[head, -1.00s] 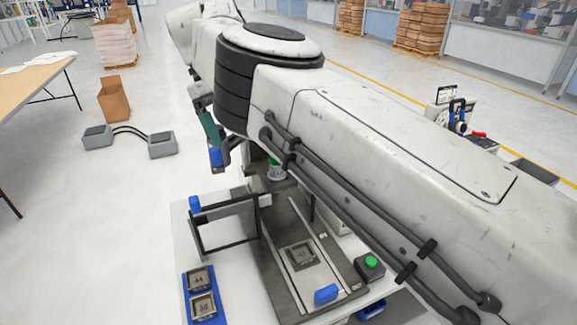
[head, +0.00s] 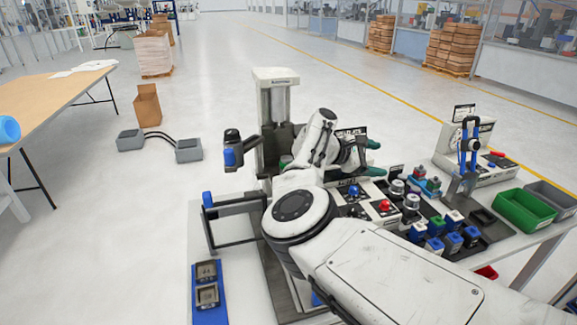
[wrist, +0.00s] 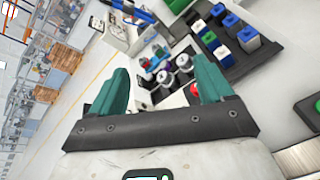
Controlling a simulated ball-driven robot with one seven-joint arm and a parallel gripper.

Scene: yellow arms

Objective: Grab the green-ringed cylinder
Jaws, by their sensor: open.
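A small part with green on it (head: 286,160) shows in the head view inside the tall grey press, partly hidden by my arm. It looks like a green-ringed cylinder, but most of it is covered. My gripper (head: 382,158) is right of the press, above the panel of buttons, with its teal fingers apart and pointing right. In the wrist view my gripper (wrist: 160,68) is open, with nothing held between the fingers. Two silver-and-black cylinders stand on the table beyond the fingers, one (head: 397,187) behind the other (head: 411,204); no green ring can be made out on them.
The tall press (head: 276,78) stands left of my gripper. A black tray holds several blue, green and white blocks (head: 453,242). A green bin (head: 525,210) and a grey bin (head: 553,196) are at the right.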

